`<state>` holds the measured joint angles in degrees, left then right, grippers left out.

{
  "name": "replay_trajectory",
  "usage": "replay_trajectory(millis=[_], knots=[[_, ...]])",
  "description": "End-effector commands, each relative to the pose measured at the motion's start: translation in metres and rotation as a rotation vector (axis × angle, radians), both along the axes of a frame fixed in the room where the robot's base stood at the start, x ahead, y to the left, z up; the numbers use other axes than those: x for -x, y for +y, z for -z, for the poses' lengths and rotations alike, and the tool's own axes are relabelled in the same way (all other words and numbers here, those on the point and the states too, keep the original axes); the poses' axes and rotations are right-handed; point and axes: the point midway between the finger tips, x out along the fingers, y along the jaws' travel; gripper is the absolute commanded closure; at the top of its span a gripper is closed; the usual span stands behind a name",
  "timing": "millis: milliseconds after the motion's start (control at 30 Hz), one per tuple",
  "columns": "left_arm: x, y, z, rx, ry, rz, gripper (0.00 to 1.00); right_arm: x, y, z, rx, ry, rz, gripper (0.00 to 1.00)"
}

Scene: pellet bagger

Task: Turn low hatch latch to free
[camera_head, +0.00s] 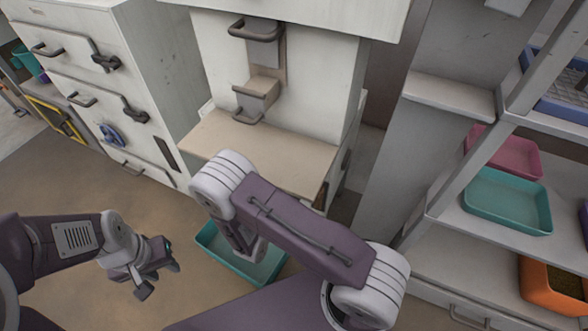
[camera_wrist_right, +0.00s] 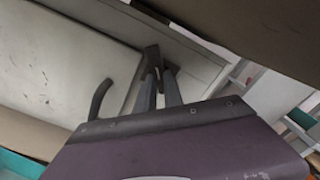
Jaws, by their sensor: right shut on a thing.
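In the right wrist view, a pale hatch panel (camera_wrist_right: 60,50) with a dark curved handle (camera_wrist_right: 98,98) fills the left side. My right gripper (camera_wrist_right: 160,75) has its two grey fingers close together at the panel's edge, shut on a small dark latch (camera_wrist_right: 152,56). The fingers partly cover the latch, so its exact angle is hard to read. In the head view the right gripper and the low hatch are hidden behind my right arm and the ledge. My left gripper (camera_head: 160,280) is open and empty above the floor at lower left.
A beige ledge (camera_head: 290,165) juts from the white machine (camera_head: 315,75) above the right arm's reach. A teal tray (camera_head: 270,268) lies under my right arm. Drawer cabinets (camera_head: 165,60) stand left; a shelf with a teal tray (camera_head: 510,200) and an orange bin (camera_head: 545,285) stands right.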

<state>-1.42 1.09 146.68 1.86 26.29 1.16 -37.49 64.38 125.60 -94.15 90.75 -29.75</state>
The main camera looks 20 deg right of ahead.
Motion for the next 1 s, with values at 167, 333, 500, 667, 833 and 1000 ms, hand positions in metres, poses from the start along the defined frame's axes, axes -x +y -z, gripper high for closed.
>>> replay_trajectory(millis=[167,333,500,667,833,1000], knots=[[0.000,0.000,-0.010,0.000,0.000,0.000,0.64,0.000,0.000,-0.002,-0.110,-0.121,0.000,1.00],[0.000,0.000,-0.016,0.000,0.000,0.000,0.64,0.000,0.000,-0.001,-0.214,-0.238,0.000,1.00],[0.000,0.000,-0.020,0.000,0.000,0.000,0.64,0.000,0.000,0.000,-0.305,-0.340,0.000,1.00],[0.000,0.000,-0.023,0.000,0.000,0.000,0.64,0.000,0.000,0.000,-0.376,-0.418,0.001,1.00],[0.000,0.000,-0.026,0.000,0.000,0.000,0.64,0.000,0.000,0.000,-0.427,-0.476,0.001,1.00],[0.000,0.000,-0.027,0.000,0.000,0.000,0.64,0.000,0.000,0.001,-0.458,-0.511,0.001,1.00]])
